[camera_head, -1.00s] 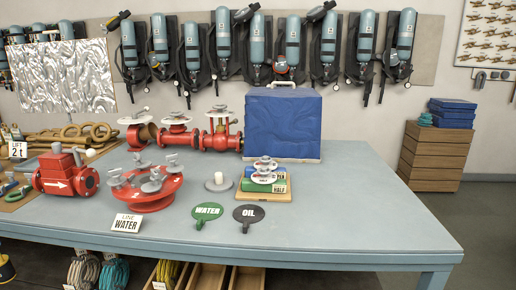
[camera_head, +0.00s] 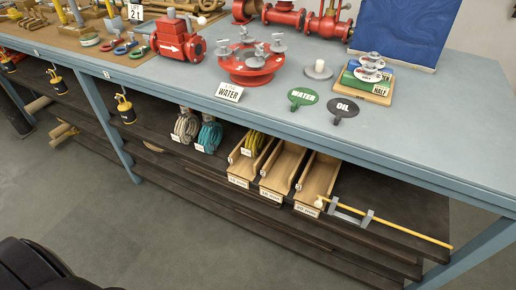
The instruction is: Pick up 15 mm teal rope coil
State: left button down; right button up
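The teal rope coil (camera_head: 209,135) hangs or stands on the dark shelf under the blue table, with a small white label at its lower left. A beige rope coil (camera_head: 187,125) is directly to its left. The label text is too small to read. Neither of my grippers is in view.
The blue tabletop (camera_head: 420,130) overhangs the shelf and carries red valves (camera_head: 251,62). Wooden trays (camera_head: 282,166), one holding yellow rope (camera_head: 256,140), stand right of the teal coil. Yellow-black lamps (camera_head: 124,110) hang at left. The grey floor (camera_head: 190,240) in front is clear.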

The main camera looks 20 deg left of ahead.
aim_at(206, 144)
jog(key=k+j+u, duration=0.35)
jog(key=i+j, duration=0.1)
jog(key=j, duration=0.3)
jog(key=i+j, duration=0.1)
jog(key=j, duration=0.25)
jog(key=i+j, duration=0.1)
jog(key=j, duration=0.3)
jog(key=i+j, duration=0.1)
jog(key=j, duration=0.25)
